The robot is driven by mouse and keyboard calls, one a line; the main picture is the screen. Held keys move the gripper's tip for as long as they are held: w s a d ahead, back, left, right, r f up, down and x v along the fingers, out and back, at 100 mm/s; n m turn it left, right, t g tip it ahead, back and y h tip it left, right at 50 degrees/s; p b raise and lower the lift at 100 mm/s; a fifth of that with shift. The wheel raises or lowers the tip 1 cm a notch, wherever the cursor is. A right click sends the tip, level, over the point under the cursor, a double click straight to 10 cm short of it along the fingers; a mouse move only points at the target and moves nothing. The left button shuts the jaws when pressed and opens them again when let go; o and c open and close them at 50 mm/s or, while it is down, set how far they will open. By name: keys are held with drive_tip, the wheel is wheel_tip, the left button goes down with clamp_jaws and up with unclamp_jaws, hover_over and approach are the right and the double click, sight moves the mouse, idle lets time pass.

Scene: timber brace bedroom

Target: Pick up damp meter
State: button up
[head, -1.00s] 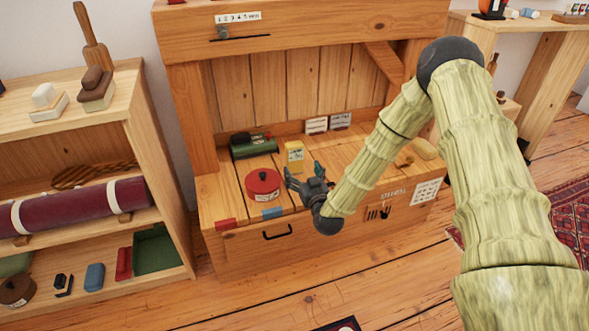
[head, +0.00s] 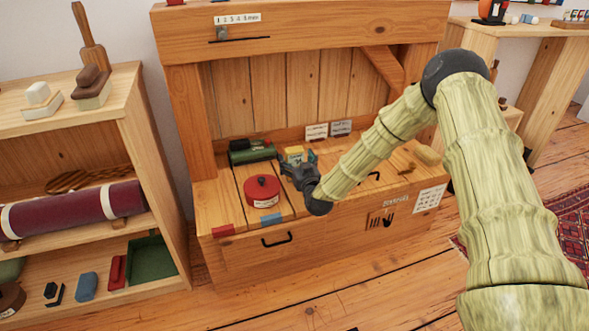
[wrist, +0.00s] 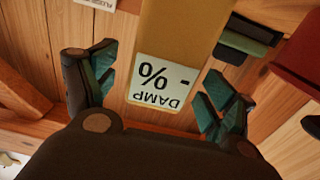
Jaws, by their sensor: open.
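The damp meter is a yellow block with a white label reading "DAMP %". In the head view the damp meter (head: 295,154) stands on the wooden bench top, partly hidden behind my gripper. In the wrist view the damp meter (wrist: 186,38) is between my two fingers, its label appearing upside down. My gripper (head: 299,167) is open at the damp meter; in the wrist view the gripper (wrist: 158,85) has one finger on each side, with gaps visible between the fingers and the meter.
A red round tin (head: 262,192) sits just left of my gripper. A green roller-like object (head: 252,152) lies behind it. White cards (head: 328,130) stand at the back panel. A shelf unit (head: 140,110) is at the left. The bench's front-middle top is mostly clear.

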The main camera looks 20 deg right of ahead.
drive_tip(key=shift+w, duration=0.85)
drive_tip(key=c, duration=1.1)
drive_tip(key=shift+r, duration=0.1)
